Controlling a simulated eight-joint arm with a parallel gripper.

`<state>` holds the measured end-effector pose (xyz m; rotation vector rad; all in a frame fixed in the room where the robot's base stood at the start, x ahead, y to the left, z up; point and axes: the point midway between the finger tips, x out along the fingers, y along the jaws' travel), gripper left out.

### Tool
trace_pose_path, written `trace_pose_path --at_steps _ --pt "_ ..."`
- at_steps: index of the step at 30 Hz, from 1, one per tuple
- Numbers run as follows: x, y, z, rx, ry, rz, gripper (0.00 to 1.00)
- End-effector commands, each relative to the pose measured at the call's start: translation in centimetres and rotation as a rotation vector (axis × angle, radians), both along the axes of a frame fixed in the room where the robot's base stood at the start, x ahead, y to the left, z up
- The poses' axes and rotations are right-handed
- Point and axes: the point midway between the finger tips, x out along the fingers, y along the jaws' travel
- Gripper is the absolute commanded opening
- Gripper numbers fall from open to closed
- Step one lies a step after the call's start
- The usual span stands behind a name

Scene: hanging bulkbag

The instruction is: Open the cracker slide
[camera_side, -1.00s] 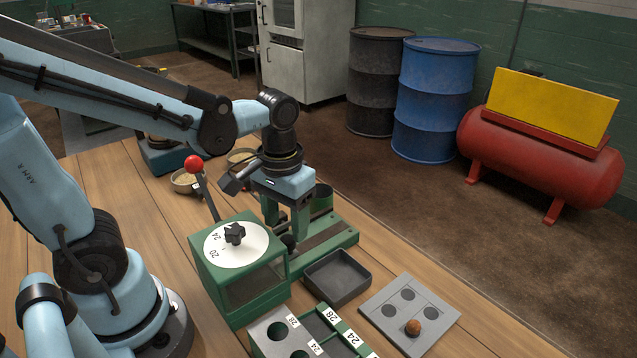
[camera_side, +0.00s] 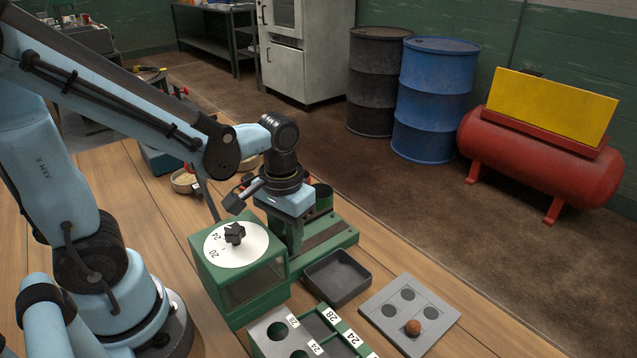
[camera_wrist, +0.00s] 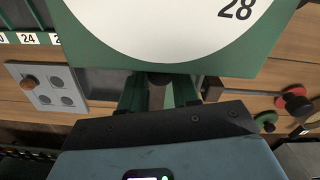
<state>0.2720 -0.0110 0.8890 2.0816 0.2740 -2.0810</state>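The cracker is a green box (camera_side: 240,289) with a white dial (camera_side: 221,250) and a dark star knob on top. A lever (camera_side: 208,200) rises behind it; its red ball, hidden by my arm in the side view, shows in the wrist view (camera_wrist: 296,103). My gripper (camera_side: 286,240) points down just behind the box. In the wrist view its two green fingers (camera_wrist: 160,88) stand apart, one each side of a small dark round knob (camera_wrist: 160,78) against the box. I cannot tell whether they touch it. The slide itself is not clearly seen.
A dark empty tray (camera_side: 337,277) sits right of the cracker. Beyond it, a grey plate (camera_side: 440,318) with round marks bears a brown nut (camera_side: 413,327). A green numbered sorter (camera_side: 309,331) stands in front. Small bowls (camera_side: 184,182) lie behind.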

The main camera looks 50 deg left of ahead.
Motion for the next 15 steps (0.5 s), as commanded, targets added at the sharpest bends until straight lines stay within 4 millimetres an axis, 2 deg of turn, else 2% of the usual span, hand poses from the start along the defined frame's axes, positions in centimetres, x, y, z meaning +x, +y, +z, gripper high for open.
trace_pose_path --at_steps 1,4,11,15 --pt "0.0 0.0 0.0 0.001 0.0 0.0 0.14" --pt "0.0 0.0 0.0 0.001 0.0 0.0 0.0" --pt "0.1 0.0 0.0 0.001 0.0 0.0 0.0" --pt "1.2 0.0 0.1 0.001 0.0 0.0 0.0"
